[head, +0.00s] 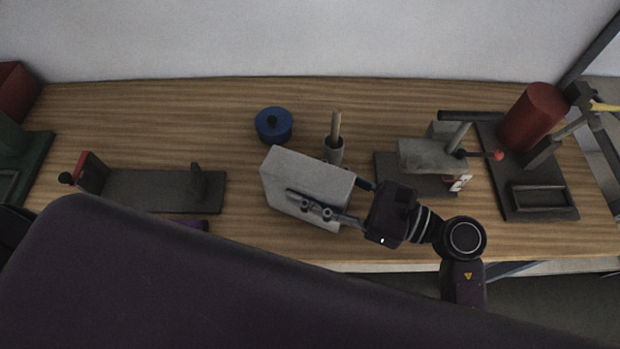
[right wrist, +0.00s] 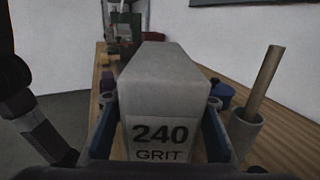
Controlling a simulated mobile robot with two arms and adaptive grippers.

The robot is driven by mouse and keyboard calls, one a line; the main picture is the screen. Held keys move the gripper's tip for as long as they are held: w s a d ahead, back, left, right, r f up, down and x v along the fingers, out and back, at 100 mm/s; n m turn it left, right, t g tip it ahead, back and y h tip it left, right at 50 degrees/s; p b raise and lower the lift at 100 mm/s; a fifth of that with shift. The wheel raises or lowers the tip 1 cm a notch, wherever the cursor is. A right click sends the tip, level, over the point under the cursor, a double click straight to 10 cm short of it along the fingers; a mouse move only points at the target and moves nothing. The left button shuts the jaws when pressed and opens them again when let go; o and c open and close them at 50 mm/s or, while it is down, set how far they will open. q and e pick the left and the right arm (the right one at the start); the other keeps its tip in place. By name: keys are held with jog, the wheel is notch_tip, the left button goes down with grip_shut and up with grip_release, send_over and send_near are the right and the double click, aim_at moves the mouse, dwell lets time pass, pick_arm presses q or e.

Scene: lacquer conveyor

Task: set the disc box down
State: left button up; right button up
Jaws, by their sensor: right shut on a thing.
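The disc box is a light grey box (head: 300,172) over the middle of the wooden bench in the head view. In the right wrist view its near face reads "240 GRIT" and the box (right wrist: 160,85) sits between the two fingers. My right gripper (head: 325,205) is shut on the box, one finger along its front side. I cannot tell whether the underside of the box touches the bench. My left gripper is not in view.
A grey holder with a wooden handle (head: 334,150) stands close behind the box. A blue round container (head: 273,125) is behind it. A dark vise-like fixture (head: 150,190) lies left; a grey-topped device (head: 430,155) and red cylinder (head: 531,117) stand right. Bench surface (head: 240,165) left of the box is bare.

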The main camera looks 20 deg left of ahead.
jog(key=shift+f, duration=0.15)
jog(key=o, duration=1.4)
jog(key=d+b, duration=0.1)
jog(key=d, duration=0.3)
jog(key=s+d+b, duration=0.1)
jog(key=d, duration=0.3)
jog(key=d+b, duration=0.2)
jog(key=d, duration=0.2)
jog(key=shift+s+r, duration=0.2)
jog(key=shift+r, duration=0.05)
